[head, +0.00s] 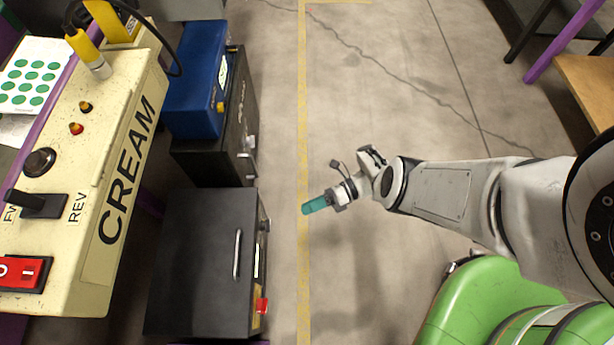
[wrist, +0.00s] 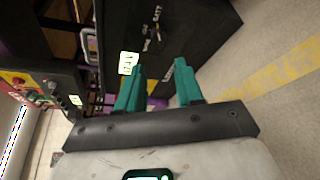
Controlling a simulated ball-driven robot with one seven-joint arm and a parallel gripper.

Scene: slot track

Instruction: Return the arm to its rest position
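My gripper (head: 316,205) shows in the head view at the end of my outstretched arm, above the bare floor and over the yellow floor line. Its teal fingers point left toward the dark cabinets. In the wrist view the two fingers of my gripper (wrist: 158,86) stand apart with nothing held between them. My arm (head: 440,190) reaches left from my body at the right edge of the head view.
A cream control box (head: 95,190) with a lever and buttons stands at left. A wooden bench (head: 590,85) is at upper right. The floor (head: 400,85) between is clear.

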